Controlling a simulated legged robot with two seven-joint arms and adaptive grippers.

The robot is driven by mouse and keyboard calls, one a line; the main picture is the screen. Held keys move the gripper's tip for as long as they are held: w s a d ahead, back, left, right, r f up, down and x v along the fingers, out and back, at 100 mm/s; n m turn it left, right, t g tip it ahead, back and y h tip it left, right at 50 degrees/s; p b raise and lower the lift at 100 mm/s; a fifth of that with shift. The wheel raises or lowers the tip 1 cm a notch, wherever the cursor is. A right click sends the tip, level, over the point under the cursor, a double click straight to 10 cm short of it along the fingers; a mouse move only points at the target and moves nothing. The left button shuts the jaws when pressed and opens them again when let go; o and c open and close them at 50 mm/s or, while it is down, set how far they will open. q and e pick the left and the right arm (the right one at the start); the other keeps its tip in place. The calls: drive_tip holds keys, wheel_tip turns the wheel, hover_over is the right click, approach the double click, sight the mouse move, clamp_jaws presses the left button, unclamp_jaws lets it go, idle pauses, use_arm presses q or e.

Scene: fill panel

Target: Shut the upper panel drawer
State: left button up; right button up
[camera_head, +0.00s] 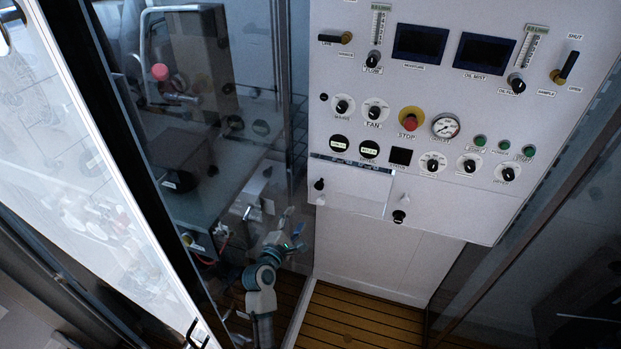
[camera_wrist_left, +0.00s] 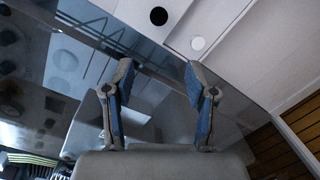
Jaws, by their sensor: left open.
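The white control panel (camera_head: 430,190) fills the upper right of the head view. Low on its left is the upper panel drawer (camera_head: 350,190), a white front with a black knob (camera_head: 319,184). A dark strip shows along its top edge, and it seems to stand out from the panel; how far is hard to tell. My left gripper (camera_head: 291,222) is left of and below this drawer, apart from it. In the left wrist view it is open and empty (camera_wrist_left: 158,78), with a black round knob (camera_wrist_left: 159,16) and white surfaces beyond the fingertips. My right gripper is not seen.
Another black knob (camera_head: 399,216) sits lower right of the drawer. A red stop button (camera_head: 409,122), gauge and several dials are above. A glass wall (camera_head: 215,130) stands at left, close to my left arm. Slatted wooden floor (camera_head: 365,322) lies below the panel.

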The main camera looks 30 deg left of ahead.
use_arm(q)
drive_tip(key=n, duration=0.2)
approach(322, 179)
drive_tip(key=w, duration=0.2)
drive_tip(key=w+p, duration=0.1)
drive_tip(key=w, duration=0.1)
drive_tip(key=w+d, duration=0.1)
drive_tip(key=w, duration=0.2)
drive_tip(key=shift+f, duration=0.15)
drive_tip(key=shift+a, duration=0.2)
drive_tip(key=shift+c, duration=1.3)
drive_tip(key=shift+s+a+f+n, duration=0.1)
drive_tip(key=shift+a+f+n, duration=0.2)
drive_tip(key=shift+a, duration=0.5)
drive_tip(key=c, duration=0.8)
drive_tip(key=shift+a+f, duration=0.1)
drive_tip(key=shift+a, duration=0.15)
clamp_jaws()
drive_tip(key=shift+d, duration=0.1)
drive_tip(key=w, duration=0.3)
drive_tip(key=shift+b, duration=0.35)
drive_tip(key=shift+w, duration=0.35)
drive_tip(key=shift+a, duration=0.25)
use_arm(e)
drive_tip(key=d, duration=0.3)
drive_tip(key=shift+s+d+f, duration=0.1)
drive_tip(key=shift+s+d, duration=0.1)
